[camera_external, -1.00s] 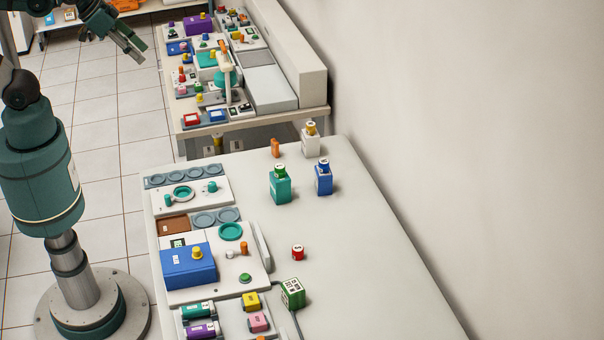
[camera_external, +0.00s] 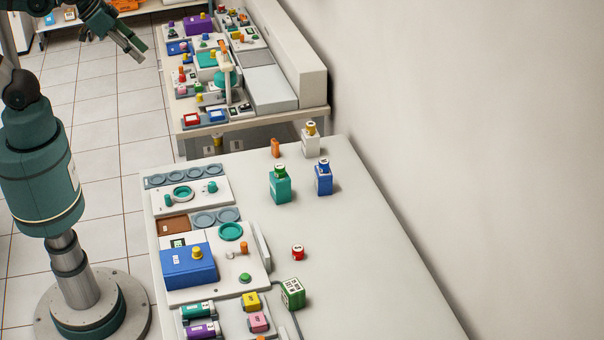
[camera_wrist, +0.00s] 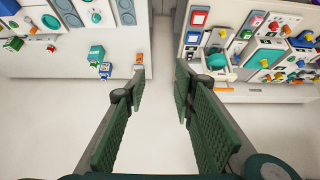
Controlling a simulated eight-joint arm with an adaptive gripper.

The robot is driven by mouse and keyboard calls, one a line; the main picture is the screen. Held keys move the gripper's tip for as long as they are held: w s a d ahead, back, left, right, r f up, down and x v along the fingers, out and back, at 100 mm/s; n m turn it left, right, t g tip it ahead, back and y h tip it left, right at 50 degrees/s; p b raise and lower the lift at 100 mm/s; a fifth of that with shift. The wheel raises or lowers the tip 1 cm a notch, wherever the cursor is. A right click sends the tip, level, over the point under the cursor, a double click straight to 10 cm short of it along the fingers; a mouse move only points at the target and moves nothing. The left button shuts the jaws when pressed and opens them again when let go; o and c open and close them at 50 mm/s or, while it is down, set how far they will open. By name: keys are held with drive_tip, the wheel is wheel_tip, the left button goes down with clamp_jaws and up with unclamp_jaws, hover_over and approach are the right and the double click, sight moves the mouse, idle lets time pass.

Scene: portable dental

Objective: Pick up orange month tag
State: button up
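A small upright orange tag (camera_external: 275,148) stands near the far edge of the near table, left of a white bottle with a gold cap (camera_external: 311,140). In the wrist view a small orange thing (camera_wrist: 139,58) shows at the left table's edge; I cannot tell if it is the same tag. My gripper (camera_wrist: 159,80) is open and empty, its two green pads wide apart over the floor. In the external view my gripper (camera_external: 135,47) hangs at the upper left, well away from the orange tag. No writing on the tag is legible.
A teal bottle (camera_external: 280,186) and a blue bottle (camera_external: 324,178) stand close to the orange tag. A red-capped piece (camera_external: 298,252) and a green box (camera_external: 292,293) stand nearer. Another crowded bench (camera_external: 245,124) lies beyond a gap. The near table's right side is clear.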

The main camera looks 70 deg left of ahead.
idle(0.3)
drive_tip(key=n+g+h+b, duration=0.4)
drive_tip(key=n+g+b, duration=0.3)
drive_tip(key=n, duration=1.4)
hover_over(274, 140)
drive_tip(key=a, duration=0.2)
wheel_tip(274, 140, down, 30)
drive_tip(key=shift+s+a+t+b, duration=0.15)
drive_tip(key=shift+s+t+b, duration=0.05)
drive_tip(key=shift+t+b, duration=0.2)
drive_tip(key=shift+f, duration=0.15)
drive_tip(key=shift+x, duration=1.25)
